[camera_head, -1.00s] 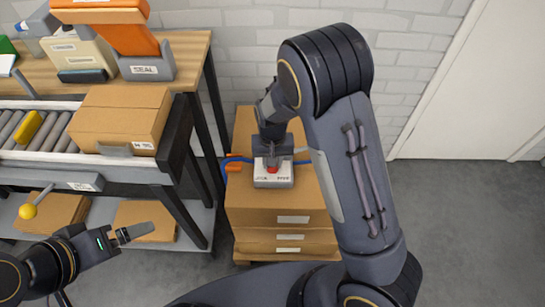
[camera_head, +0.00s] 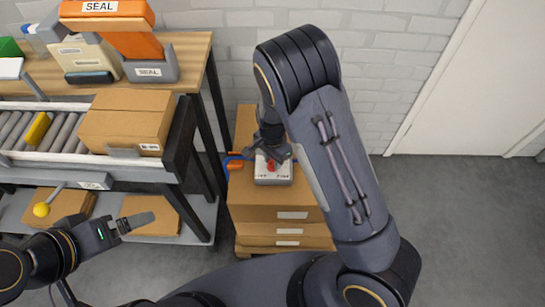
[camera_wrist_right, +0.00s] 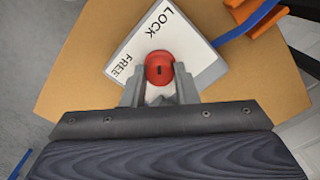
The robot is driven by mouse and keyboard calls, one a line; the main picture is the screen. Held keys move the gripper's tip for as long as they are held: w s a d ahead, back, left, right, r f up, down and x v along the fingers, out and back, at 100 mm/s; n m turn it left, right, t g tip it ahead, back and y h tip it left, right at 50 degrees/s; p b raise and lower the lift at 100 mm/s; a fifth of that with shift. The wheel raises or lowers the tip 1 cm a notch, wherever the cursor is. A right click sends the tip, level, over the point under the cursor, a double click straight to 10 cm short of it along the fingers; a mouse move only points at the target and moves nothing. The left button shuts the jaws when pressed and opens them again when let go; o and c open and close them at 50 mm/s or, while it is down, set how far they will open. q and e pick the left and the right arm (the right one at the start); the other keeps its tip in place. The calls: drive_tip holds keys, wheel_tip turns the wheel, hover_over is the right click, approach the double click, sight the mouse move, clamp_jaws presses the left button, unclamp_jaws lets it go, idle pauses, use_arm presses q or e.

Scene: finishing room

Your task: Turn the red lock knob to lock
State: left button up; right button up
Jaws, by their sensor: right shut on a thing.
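The red lock knob (camera_wrist_right: 159,68) sits on a white plate (camera_wrist_right: 133,48) lettered LOCK and FREE in the right wrist view. A dark slot shows on the knob. In the head view the knob (camera_head: 271,166) shows small on its block (camera_head: 273,180) on top of a cardboard stack. My right gripper (camera_wrist_right: 159,80) is shut on the knob, with one finger on each side of it. My left gripper (camera_head: 138,222) is at the lower left, away from the knob; its finger gap cannot be made out.
The cardboard stack (camera_head: 275,212) carries the block. A blue strap (camera_head: 232,156) with an orange part lies beside it. At left stand a roller conveyor with a carton (camera_head: 128,121) and a wooden bench (camera_head: 190,49). Open floor (camera_head: 460,220) lies to the right.

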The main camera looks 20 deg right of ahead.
sight(272, 162)
drive_tip(key=shift+m, duration=0.4)
drive_tip(key=o, duration=1)
drive_tip(key=shift+r, duration=0.1)
wheel_tip(272, 162, up, 7)
drive_tip(key=shift+f+p, duration=0.1)
drive_tip(key=shift+p, duration=0.45)
drive_tip(key=shift+r, duration=0.45)
